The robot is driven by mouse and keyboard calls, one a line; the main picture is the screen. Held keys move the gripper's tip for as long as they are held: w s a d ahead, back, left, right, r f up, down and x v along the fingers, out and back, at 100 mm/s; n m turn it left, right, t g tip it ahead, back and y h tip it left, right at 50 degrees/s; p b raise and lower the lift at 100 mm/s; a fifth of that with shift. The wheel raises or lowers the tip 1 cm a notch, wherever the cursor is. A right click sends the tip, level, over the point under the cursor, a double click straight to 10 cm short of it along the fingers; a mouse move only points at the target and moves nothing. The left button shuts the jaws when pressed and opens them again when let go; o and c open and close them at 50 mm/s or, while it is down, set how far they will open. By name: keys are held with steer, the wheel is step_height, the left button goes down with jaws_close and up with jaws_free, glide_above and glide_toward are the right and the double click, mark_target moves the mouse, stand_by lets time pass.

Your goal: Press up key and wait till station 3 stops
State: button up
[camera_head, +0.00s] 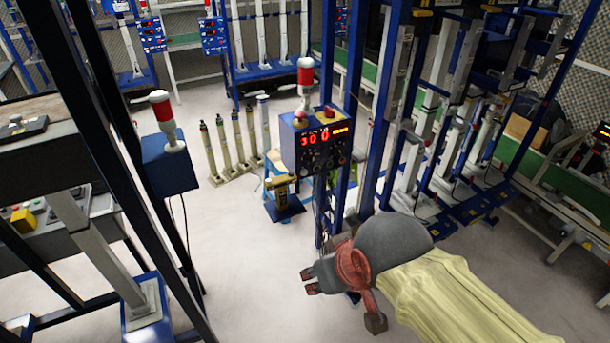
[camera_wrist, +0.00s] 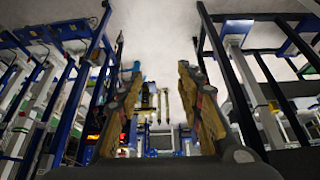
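A blue control box (camera_head: 318,145) with a lit red display reading about "30 0" stands on a blue frame near the middle of the head view. It has small knobs or buttons below the display and a red-and-white lamp (camera_head: 305,75) on top. I cannot make out an up key or a station number. My gripper (camera_head: 309,281) is below the box, apart from it, pointing left. In the wrist view my gripper (camera_wrist: 155,80) has its two fingers spread wide with nothing between them.
A second blue box (camera_head: 168,165) with a red-and-white lamp stands at left behind dark posts. A bench panel with a yellow button (camera_head: 23,220) is at far left. Blue frames with upright cylinders (camera_head: 440,150) fill the right. Pale floor (camera_head: 245,270) is clear left of my gripper.

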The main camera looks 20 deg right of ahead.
jaws_close()
stand_by(1.5)
